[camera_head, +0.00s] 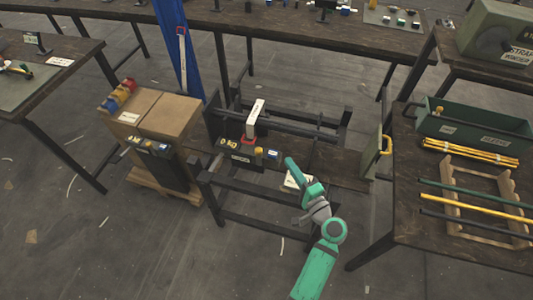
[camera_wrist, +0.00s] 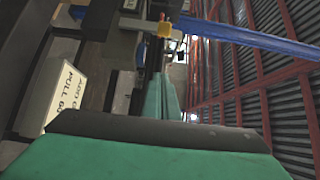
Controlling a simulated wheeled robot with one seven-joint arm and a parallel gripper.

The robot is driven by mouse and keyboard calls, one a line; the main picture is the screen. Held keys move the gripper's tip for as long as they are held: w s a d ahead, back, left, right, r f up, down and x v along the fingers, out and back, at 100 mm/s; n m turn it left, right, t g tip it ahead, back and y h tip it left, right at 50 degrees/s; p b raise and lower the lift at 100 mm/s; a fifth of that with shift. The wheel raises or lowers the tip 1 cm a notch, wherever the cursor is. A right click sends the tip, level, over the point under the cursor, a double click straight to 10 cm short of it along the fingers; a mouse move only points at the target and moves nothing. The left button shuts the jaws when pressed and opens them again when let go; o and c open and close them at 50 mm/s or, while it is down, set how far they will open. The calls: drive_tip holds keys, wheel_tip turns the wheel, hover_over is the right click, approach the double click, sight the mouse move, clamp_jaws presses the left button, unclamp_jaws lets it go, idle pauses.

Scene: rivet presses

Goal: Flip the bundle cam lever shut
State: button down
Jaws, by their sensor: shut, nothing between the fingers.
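My gripper (camera_head: 289,161) is shut and empty, with its green fingers together, over the front right of the dark rack (camera_head: 230,207).
A white sign (camera_head: 293,181) lies beside my gripper; the wrist view shows a sign reading PULL (camera_wrist: 66,92). Cardboard boxes (camera_head: 168,113) and a blue post (camera_head: 178,50) stand left. The right table (camera_head: 400,215) holds a green bin (camera_head: 470,122) and rods. Floor in front is clear.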

sight(270, 156)
drive_tip(key=x, duration=0.9)
drive_tip(key=shift+w+a, duration=0.15)
drive_tip(key=shift+a, duration=0.25)
drive_tip(key=shift+s+a+f, duration=0.1)
drive_tip(key=shift+s+a, duration=0.35)
drive_tip(key=shift+a, duration=0.2)
drive_tip(key=shift+s+a, duration=0.45)
drive_tip(key=shift+a, duration=0.2)
drive_tip(key=shift+s+a, duration=0.25)
drive_tip(key=shift+a, duration=0.1)
drive_tip(key=shift+w+a, duration=0.1)
